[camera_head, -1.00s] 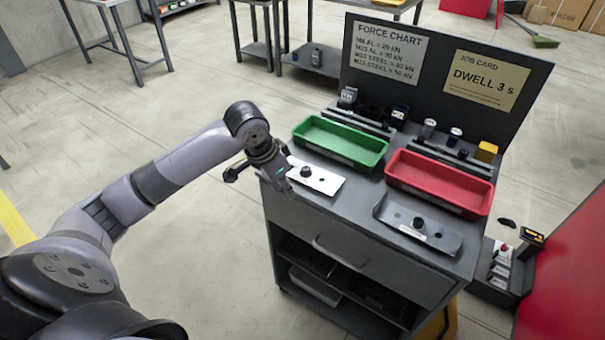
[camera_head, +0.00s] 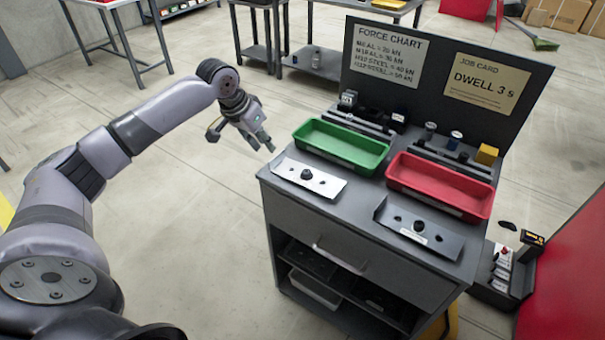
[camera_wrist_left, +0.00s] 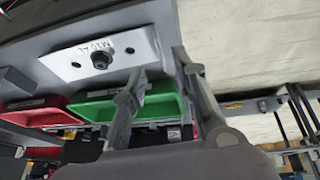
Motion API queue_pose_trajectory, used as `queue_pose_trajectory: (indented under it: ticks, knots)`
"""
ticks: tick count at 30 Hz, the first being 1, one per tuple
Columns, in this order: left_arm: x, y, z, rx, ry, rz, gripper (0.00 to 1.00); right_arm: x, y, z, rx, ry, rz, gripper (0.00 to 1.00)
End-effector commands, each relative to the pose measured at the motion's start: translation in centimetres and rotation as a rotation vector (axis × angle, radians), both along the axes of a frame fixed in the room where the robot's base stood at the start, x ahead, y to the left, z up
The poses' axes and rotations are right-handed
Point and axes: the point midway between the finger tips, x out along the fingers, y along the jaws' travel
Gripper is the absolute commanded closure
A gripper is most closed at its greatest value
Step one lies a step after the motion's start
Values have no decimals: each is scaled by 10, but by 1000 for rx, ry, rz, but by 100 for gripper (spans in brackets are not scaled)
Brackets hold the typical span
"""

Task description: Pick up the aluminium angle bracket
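The aluminium angle bracket (camera_head: 326,186) is a pale silver plate with a dark bolt through it. It lies at the left front of the grey cart top, in front of the green tray. In the left wrist view the bracket (camera_wrist_left: 130,45) shows a label that seems to read M10 AL. My left gripper (camera_head: 262,143) is off the cart's left edge, above and left of the bracket, and apart from it. In the wrist view its two fingers (camera_wrist_left: 158,65) are spread with nothing between them. My right gripper is not in view.
A green tray (camera_head: 345,158) and a red tray (camera_head: 440,202) stand behind the brackets. A dark bracket (camera_head: 440,239) lies at the cart's right front. An upright board (camera_head: 430,107) with two cards closes the back. Floor left of the cart is clear.

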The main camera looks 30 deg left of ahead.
Motion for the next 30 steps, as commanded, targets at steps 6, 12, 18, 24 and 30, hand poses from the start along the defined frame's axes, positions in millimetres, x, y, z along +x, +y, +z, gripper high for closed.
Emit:
queue_pose_trajectory:
  ticks: [6,12,18,24,30]
  knots:
    - [8,-3,-19,0,0,0,73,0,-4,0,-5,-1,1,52]
    - [17,-6,-38,0,2,0,73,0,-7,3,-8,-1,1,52]
    - [27,-9,-63,0,1,0,73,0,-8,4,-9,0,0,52]
    - [29,-9,-67,1,-1,0,73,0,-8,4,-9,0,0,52]
    - [28,-9,-67,1,-1,0,81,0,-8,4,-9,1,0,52]
